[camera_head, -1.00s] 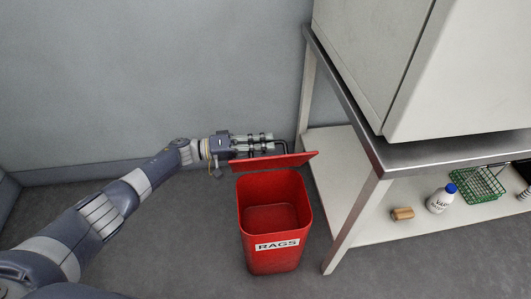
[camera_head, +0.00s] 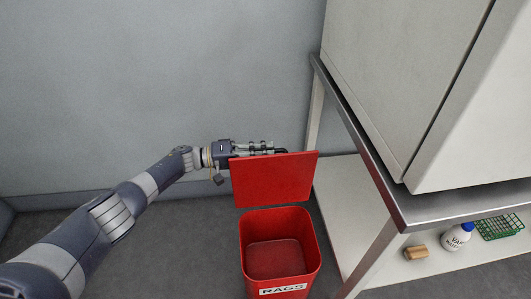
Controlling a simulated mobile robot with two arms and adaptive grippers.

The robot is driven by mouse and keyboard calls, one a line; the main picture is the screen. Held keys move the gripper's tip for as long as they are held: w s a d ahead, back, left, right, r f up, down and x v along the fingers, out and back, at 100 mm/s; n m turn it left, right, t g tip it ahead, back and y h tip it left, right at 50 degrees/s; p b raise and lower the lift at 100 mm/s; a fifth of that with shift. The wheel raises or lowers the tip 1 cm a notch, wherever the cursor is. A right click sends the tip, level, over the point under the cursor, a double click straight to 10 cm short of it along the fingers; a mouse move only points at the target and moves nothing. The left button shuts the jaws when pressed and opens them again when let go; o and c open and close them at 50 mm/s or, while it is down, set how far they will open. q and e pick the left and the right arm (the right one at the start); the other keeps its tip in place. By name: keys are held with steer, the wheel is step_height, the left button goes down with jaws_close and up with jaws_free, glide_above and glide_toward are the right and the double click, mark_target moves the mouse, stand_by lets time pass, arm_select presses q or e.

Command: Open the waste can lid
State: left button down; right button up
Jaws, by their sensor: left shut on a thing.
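The red waste can (camera_head: 303,262), labelled RAGS, stands on the floor with its top open and its inside empty as far as I can see. Its flat red lid (camera_head: 273,181) stands raised behind the opening, close to upright, with its inner face toward me. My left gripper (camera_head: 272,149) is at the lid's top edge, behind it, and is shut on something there. The lid hides part of the fingers, and the held part, likely the lid's handle, is hidden. My right gripper is not in view.
A metal table (camera_head: 436,210) with a large pale cabinet (camera_head: 400,80) stands close on the right. A grey wall is behind.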

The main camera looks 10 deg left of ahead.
arm_select(q)
steer(key=shift+w+a+r, duration=0.15)
steer(key=shift+w+a, duration=0.05)
steer(key=shift+a, duration=0.05)
steer(key=c, duration=1.7)
jaws_free()
steer(key=shift+o, duration=0.2)
steer(key=shift+s, duration=0.15)
steer(key=shift+s+f, duration=0.15)
steer(key=shift+f, duration=0.15)
steer(key=shift+r, duration=0.1)
steer(key=v, duration=1.2)
